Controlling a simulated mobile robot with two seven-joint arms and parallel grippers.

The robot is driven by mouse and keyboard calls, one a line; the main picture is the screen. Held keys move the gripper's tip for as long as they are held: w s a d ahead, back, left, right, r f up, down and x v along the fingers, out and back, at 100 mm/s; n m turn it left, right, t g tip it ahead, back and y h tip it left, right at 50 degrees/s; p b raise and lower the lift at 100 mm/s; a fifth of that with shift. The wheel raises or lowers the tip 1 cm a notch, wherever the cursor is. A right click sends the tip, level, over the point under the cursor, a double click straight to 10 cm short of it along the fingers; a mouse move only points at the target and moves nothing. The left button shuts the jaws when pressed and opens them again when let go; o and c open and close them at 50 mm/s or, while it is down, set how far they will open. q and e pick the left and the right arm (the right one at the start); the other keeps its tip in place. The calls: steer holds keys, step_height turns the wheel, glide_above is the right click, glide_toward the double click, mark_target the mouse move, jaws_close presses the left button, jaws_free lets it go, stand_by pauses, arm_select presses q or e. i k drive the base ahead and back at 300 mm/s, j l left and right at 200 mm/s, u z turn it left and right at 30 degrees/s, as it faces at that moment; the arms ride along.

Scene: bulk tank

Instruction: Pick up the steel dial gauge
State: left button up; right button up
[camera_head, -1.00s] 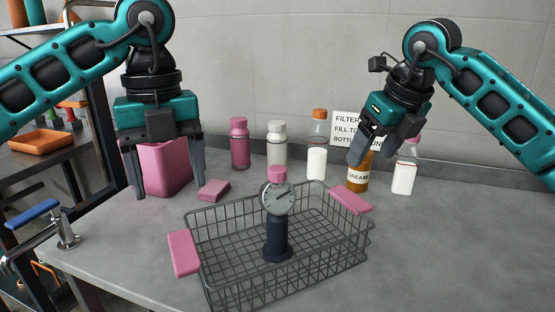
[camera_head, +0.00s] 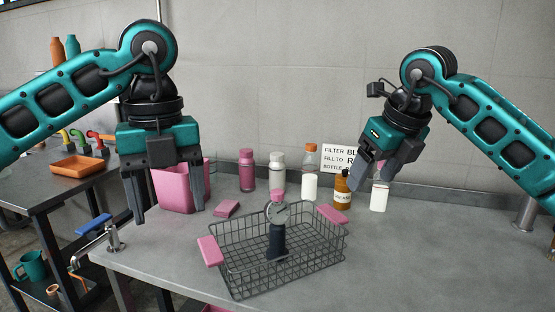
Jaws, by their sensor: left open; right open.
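The steel dial gauge (camera_head: 277,212) has a round grey face, a pink cap on top and a dark cylindrical body. It stands upright inside the wire basket (camera_head: 318,264), which has pink handles and rests on the grey counter. My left gripper (camera_head: 168,212) is open and empty, pointing down to the left of the basket, in front of the pink bin. My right gripper (camera_head: 365,180) is open and empty, tilted down to the left, behind and to the right of the gauge and in front of the bottles. Neither gripper touches the gauge.
A pink bin (camera_head: 172,192), a pink block (camera_head: 227,208), several bottles and a sign (camera_head: 340,158) stand along the back wall. A faucet with a blue lever (camera_head: 113,240) is at the counter's left edge. The counter's right side is mostly clear.

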mark_target(276, 213)
steer(key=k, duration=0.95)
